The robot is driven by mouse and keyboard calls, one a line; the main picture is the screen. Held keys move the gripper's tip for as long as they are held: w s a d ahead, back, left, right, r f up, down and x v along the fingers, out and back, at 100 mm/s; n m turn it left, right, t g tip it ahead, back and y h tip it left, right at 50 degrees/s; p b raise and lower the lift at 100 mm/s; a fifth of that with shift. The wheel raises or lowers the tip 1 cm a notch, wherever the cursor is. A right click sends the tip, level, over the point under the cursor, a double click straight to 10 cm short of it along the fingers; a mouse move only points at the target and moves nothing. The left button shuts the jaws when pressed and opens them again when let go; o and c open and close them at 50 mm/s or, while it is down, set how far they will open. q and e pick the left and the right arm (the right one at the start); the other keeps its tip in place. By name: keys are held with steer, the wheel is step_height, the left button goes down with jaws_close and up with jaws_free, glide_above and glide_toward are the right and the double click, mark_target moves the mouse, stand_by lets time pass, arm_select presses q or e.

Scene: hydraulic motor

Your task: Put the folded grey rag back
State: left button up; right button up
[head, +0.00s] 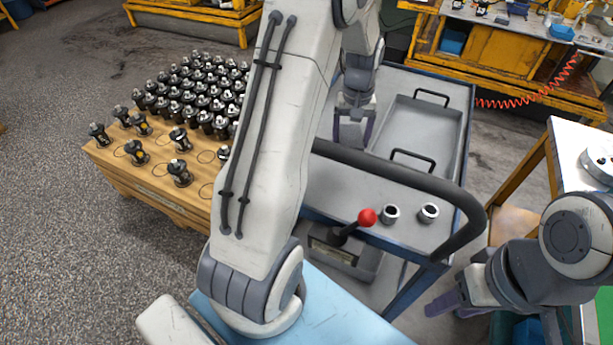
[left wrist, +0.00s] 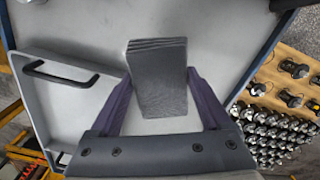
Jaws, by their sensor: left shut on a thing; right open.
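The folded grey rag (left wrist: 157,70) is a dark, layered block in the left wrist view, lying between the two purple fingers of my left gripper (left wrist: 158,95). The left gripper is shut on it. In the head view my left gripper (head: 352,138) points down over the grey cart top (head: 325,185), left of the tray (head: 425,125); I cannot make out the rag there. Whether the rag touches the cart top I cannot tell. My right gripper (head: 447,303) is open, low at the right beside the cart, with no thing seen in it.
The cart's dark handle (head: 400,178) curves across in front. Two metal rings (head: 391,214) and a red-knobbed lever (head: 366,218) are at its near end. A workbench (head: 582,135) stands right.

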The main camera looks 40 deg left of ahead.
arm_select(q)
steer(key=s+a+f, duration=0.2)
steer(key=a, duration=0.1)
steer(key=s+a+f, duration=0.2)
steer(key=a, duration=0.1)
steer(key=s+a+f+p, duration=0.1)
steer(key=s+a+f, duration=0.1)
steer(key=a, duration=0.1)
steer(key=shift+a+f, duration=0.3)
steer(key=shift+f, duration=0.1)
step_height(320, 180, down, 4)
steer(key=shift+r, duration=0.1)
steer(key=shift+f, duration=0.25)
steer(key=o, duration=1.3)
steer(key=shift+c, duration=0.2)
